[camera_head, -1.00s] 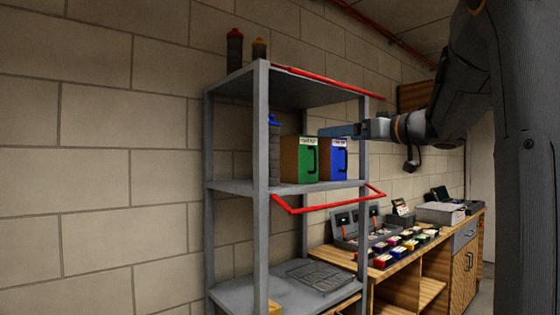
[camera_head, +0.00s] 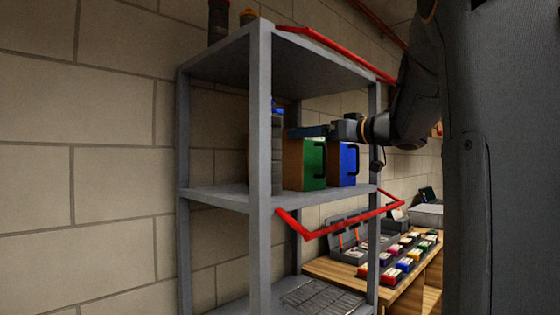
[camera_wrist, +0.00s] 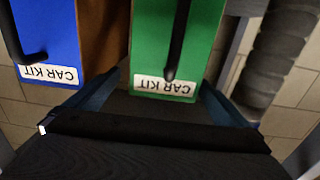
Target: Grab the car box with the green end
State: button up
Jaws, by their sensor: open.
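The car box with the green end (camera_head: 313,165) stands upright on the middle shelf, its sides brown and its green face carrying a black handle. In the wrist view its green face (camera_wrist: 150,45) shows upside down with a "CAR KIT" label. My gripper (camera_head: 308,132) is open and level with the top of this box, its fingers reaching in over it from the right. In the wrist view the gripper's blue fingers (camera_wrist: 160,95) lie to either side of the green end. I cannot tell whether they touch it.
A blue-ended car box (camera_head: 345,165) stands close on the right of the green one. A dark ribbed bottle with a blue top (camera_head: 277,150) stands on its left. Grey shelf posts (camera_head: 261,120) and a red rail (camera_head: 345,222) border the shelf. A workbench (camera_head: 340,275) stands beyond.

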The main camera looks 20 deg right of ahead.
jog(key=x, duration=0.4)
jog(key=r+p+x, duration=0.1)
jog(key=x, duration=0.1)
jog(key=shift+a, duration=0.35)
jog(key=shift+w+a, duration=0.15)
jog(key=shift+w, duration=0.4)
jog(key=shift+c, duration=0.4)
jog(key=c, duration=1.5)
jog(key=shift+c, duration=0.5)
